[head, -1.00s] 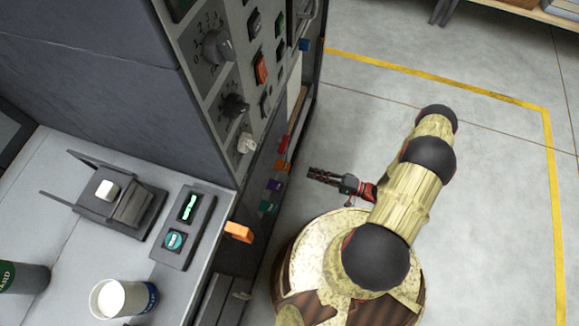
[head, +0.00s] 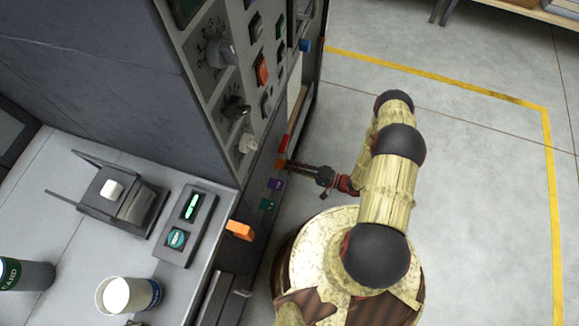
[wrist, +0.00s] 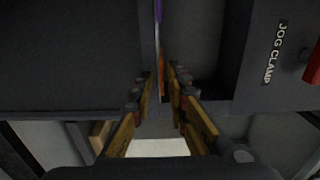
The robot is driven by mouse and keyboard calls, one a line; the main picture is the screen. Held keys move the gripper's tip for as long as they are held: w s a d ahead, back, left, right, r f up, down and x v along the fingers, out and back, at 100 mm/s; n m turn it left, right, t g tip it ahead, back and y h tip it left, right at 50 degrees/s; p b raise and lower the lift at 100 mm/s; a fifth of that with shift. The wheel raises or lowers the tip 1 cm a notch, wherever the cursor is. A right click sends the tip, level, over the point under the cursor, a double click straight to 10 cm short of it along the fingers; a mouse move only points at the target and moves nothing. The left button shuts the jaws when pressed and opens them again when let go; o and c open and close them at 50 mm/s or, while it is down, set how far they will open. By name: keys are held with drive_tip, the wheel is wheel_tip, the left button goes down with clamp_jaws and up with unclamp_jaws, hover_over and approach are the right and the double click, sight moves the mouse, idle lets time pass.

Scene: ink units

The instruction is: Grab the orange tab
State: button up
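An orange tab (head: 281,164) sits in a column of coloured tabs on the side of the grey cabinet, mostly covered by my gripper in the head view. In the wrist view the orange tab (wrist: 161,72) appears as a thin strip seen nearly edge-on, between my fingertips. My gripper (wrist: 161,76) is partly open, with a narrow gap between its fingers; contact with the tab is not clear. In the head view my gripper (head: 290,165) reaches left to the column. A second, larger orange piece (head: 239,230) is at the counter edge, apart from my gripper.
A purple tab (head: 275,184) and a teal tab (head: 267,205) lie below, and a red tab (head: 284,144) above. A panel with knobs (head: 237,107) rises to the left. A cup (head: 150,294) stands on the counter. The floor (head: 480,180) right of my arm is clear.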

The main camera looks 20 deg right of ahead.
clamp_jaws()
idle(1.1)
wheel_tip(320, 180, up, 2)
drive_tip(key=shift+r+p, duration=0.25)
drive_tip(key=shift+p, duration=0.5)
drive_tip(key=s+d+r+p, duration=0.1)
drive_tip(key=s+d+r, duration=0.4)
drive_tip(key=s+d, duration=0.3)
drive_tip(key=d, duration=0.3)
drive_tip(key=shift+s+d, duration=0.15)
